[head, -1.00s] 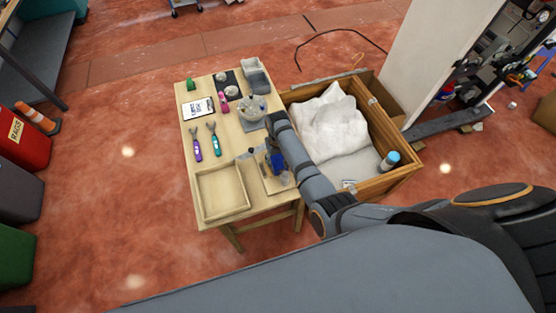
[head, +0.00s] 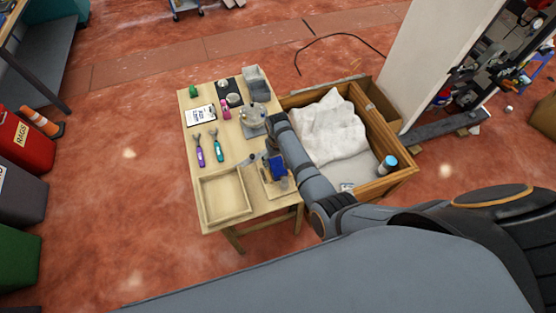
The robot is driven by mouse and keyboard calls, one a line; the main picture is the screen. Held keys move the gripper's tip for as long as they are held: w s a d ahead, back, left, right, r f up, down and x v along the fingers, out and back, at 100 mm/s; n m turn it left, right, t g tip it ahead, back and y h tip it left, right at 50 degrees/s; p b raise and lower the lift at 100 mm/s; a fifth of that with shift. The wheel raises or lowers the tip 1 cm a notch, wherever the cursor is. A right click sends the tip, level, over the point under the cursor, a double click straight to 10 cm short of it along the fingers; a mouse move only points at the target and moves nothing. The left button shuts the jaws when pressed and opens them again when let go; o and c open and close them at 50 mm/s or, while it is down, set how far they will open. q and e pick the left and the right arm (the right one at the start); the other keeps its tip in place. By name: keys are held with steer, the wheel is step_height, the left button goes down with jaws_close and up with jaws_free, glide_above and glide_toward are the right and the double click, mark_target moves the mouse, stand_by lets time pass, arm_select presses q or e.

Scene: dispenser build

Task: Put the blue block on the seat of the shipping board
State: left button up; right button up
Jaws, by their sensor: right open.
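The blue block (head: 278,167) stands at the right side of the wooden table, on or just over the shipping board (head: 267,189), a pale flat board. From this height I cannot tell whether it sits fully in the seat. My right arm reaches in from the lower right and covers part of the board's right side. My right gripper (head: 257,156) is open, small and dark, close to the upper left of the block. Its fingers are hard to make out, and I cannot tell whether they touch the block. My left gripper is out of view.
An empty wooden tray (head: 225,196) lies left of the board. Purple (head: 200,152) and teal (head: 218,147) tools, a clipboard (head: 201,115) and a clear dispenser part (head: 253,115) lie farther back. A wooden crate (head: 391,183) with white sheeting stands right of the table.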

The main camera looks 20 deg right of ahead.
mark_target(278, 165)
step_height(278, 165, up, 8)
steer(key=p, duration=0.5)
